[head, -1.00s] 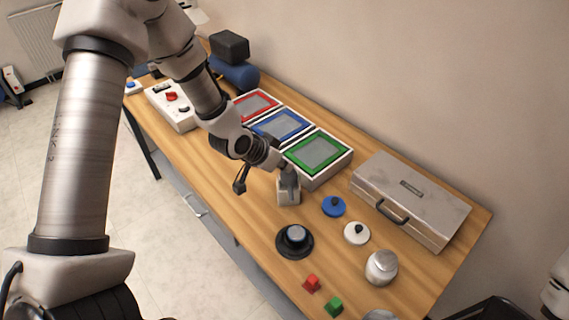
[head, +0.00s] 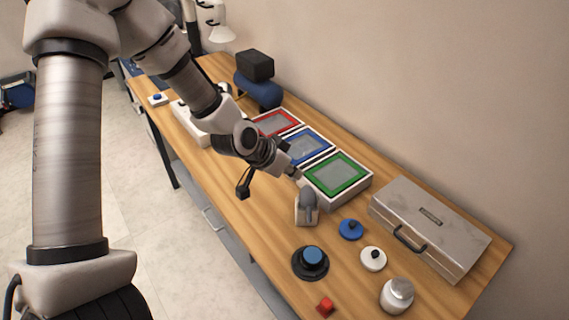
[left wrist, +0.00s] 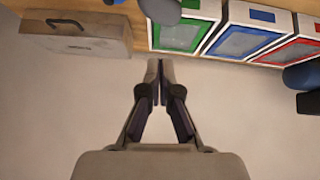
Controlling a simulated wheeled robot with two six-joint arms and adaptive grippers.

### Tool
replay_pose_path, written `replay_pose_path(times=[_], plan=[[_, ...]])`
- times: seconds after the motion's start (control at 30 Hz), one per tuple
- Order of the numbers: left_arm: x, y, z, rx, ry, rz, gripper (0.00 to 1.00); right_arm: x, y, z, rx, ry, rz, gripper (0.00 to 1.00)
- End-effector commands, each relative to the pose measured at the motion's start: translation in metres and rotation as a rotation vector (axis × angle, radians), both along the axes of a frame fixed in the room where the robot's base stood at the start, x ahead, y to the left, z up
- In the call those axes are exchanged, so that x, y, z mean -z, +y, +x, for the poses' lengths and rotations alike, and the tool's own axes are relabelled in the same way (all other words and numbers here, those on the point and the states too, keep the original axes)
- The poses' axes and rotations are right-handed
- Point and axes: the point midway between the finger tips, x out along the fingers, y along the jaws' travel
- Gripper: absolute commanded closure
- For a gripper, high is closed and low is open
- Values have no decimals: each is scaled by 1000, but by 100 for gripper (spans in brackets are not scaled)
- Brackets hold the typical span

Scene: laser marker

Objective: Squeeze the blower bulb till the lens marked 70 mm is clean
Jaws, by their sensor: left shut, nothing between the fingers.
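The grey blower bulb (head: 308,199) stands upright in a pale holder on the table. Its rounded top shows at the upper edge of the left wrist view (left wrist: 161,10). My left gripper (head: 299,178) is shut and empty, just behind and above the bulb, apart from it; the closed fingers show in the left wrist view (left wrist: 158,72). A round black mount with a clear blue lens face (head: 313,256) sits in front of the bulb. No 70 mm marking is legible. My right gripper is out of view.
Trays framed in red (head: 276,122), blue (head: 305,146) and green (head: 336,174) line the back. A metal case (head: 429,227) stands at right.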

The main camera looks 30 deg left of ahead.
Motion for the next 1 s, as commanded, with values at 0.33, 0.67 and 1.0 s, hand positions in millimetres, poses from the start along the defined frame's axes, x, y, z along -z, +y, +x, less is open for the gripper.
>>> replay_pose_path(times=[0.33, 0.67, 1.0], plan=[[-35, 11, -25, -1, 2, -2, 100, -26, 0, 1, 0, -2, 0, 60], [-34, 11, -25, 0, 1, 2, 100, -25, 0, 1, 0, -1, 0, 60], [-34, 11, -25, 0, 1, 2, 100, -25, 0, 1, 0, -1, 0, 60]])
